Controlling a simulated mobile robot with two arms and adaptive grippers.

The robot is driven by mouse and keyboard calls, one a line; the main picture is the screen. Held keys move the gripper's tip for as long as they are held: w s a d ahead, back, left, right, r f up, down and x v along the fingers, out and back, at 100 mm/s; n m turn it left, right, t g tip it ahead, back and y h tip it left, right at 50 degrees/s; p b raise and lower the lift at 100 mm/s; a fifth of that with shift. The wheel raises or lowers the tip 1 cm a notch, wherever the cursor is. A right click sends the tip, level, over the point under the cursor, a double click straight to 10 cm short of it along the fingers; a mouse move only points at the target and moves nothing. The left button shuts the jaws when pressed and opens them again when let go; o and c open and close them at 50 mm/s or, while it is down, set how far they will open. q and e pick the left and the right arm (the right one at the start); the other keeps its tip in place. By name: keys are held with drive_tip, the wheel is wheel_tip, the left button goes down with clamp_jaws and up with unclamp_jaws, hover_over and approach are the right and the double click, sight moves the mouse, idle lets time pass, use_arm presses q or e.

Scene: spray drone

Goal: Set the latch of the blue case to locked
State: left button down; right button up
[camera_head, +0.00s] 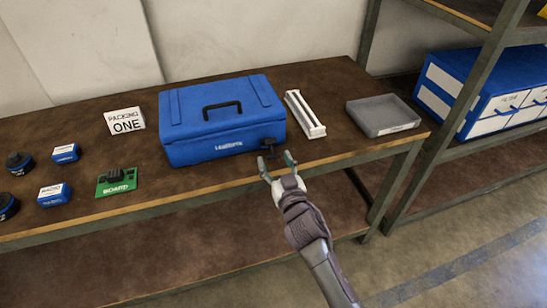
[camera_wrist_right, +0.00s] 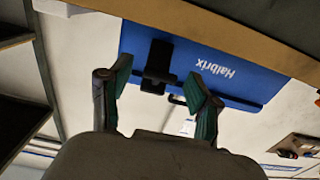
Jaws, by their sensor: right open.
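The blue case (camera_head: 205,135) stands closed on the brown table, with a black handle on its lid. Its black latch (camera_head: 269,147) is at the right end of the front face; it also shows in the right wrist view (camera_wrist_right: 158,66), where the case (camera_wrist_right: 215,72) appears upside down. My right gripper (camera_head: 278,163) is open and empty, just in front of the latch. In the wrist view its fingers (camera_wrist_right: 160,92) are spread to either side of the latch, apparently without touching it. I cannot tell the latch's setting. My left gripper is not in view.
A white rail-like part (camera_head: 305,114) and a grey tray (camera_head: 383,116) lie right of the case.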

drive_tip(key=shift+x, duration=0.8)
clamp_jaws()
